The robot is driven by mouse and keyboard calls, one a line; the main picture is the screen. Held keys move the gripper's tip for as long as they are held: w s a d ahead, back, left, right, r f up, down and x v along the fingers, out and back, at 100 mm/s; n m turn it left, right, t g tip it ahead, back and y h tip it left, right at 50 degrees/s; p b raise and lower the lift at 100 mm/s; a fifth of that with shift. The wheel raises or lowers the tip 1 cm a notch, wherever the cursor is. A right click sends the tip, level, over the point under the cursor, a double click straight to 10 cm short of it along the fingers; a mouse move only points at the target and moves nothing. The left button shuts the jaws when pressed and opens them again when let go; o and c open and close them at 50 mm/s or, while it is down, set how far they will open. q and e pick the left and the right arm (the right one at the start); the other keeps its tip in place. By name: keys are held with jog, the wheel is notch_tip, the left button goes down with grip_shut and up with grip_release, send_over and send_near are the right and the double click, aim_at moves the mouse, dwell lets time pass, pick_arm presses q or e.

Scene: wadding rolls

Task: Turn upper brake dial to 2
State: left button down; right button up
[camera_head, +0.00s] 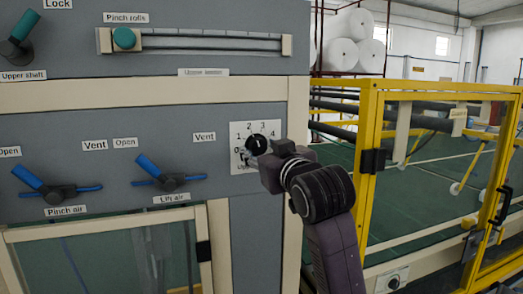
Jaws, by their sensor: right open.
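The brake dial is a black knob (255,145) on a white scale plate (241,131) at the right end of the grey panel. The numbers 1, 2, 3 and 4 show around the knob, with 0 at lower left. The lettering below is partly covered. My right gripper (276,150) is open, right at the knob's right side, and its fingers hide part of the plate. I cannot tell whether it touches the knob, nor exactly which number the knob points to. My left gripper is not in view.
Blue levers, Pinch air (45,187) and Lift air (165,178), stick out left of the dial. A green slider knob (123,38) and a green lever (22,32) are above. A yellow-framed gate (371,115) stands to the right, with another dial (393,281) low down.

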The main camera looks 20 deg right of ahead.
jog(key=shift+s, duration=0.1)
jog(key=s, duration=1.2)
jog(key=shift+d, duration=0.2)
jog(key=shift+w, duration=0.1)
